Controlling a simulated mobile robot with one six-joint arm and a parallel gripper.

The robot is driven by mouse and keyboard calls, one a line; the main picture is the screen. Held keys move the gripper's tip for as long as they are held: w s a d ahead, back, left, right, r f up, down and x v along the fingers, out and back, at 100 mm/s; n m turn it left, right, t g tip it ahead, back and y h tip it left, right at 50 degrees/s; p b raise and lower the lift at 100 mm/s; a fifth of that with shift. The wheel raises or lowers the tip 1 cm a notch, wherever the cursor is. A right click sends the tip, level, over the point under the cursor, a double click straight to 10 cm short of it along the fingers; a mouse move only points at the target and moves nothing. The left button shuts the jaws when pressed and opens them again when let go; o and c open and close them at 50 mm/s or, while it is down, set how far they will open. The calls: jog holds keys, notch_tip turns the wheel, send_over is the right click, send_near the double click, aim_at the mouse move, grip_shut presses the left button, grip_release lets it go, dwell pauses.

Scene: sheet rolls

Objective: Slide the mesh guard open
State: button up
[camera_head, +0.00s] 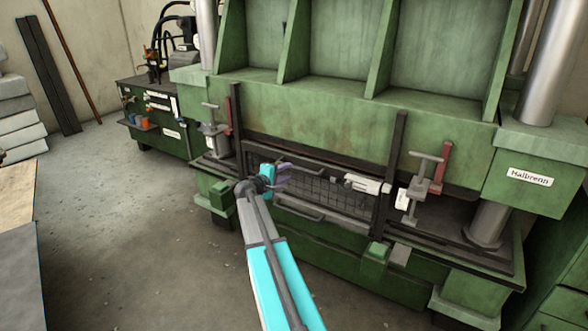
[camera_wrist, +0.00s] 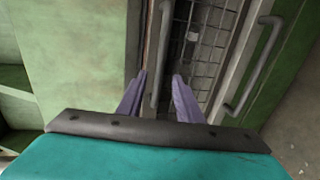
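The mesh guard (camera_head: 325,190) is a dark wire grid in a frame, low across the front of the green press. It also shows in the wrist view (camera_wrist: 199,52), running away from me. My gripper (camera_head: 284,171) is at the guard's left part. In the wrist view, my gripper (camera_wrist: 161,74) has its two purple fingers apart. A grey bar (camera_wrist: 162,55), like a handle, runs between the fingertips; I cannot tell whether they touch it. A second grey handle (camera_wrist: 254,70) lies to the right in the wrist view and below the mesh in the head view (camera_head: 298,210).
Dark upright posts (camera_head: 235,122) stand at both sides of the guard. A grey clamp (camera_head: 424,185) and a red bar (camera_head: 442,165) are at the right. A dark cabinet (camera_head: 158,118) with hoses stands at the left. The concrete floor (camera_head: 120,235) in front is clear.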

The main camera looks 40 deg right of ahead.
aim_at(294, 168)
jog(key=shift+p+x, duration=0.3)
jog(key=shift+x, duration=3.5)
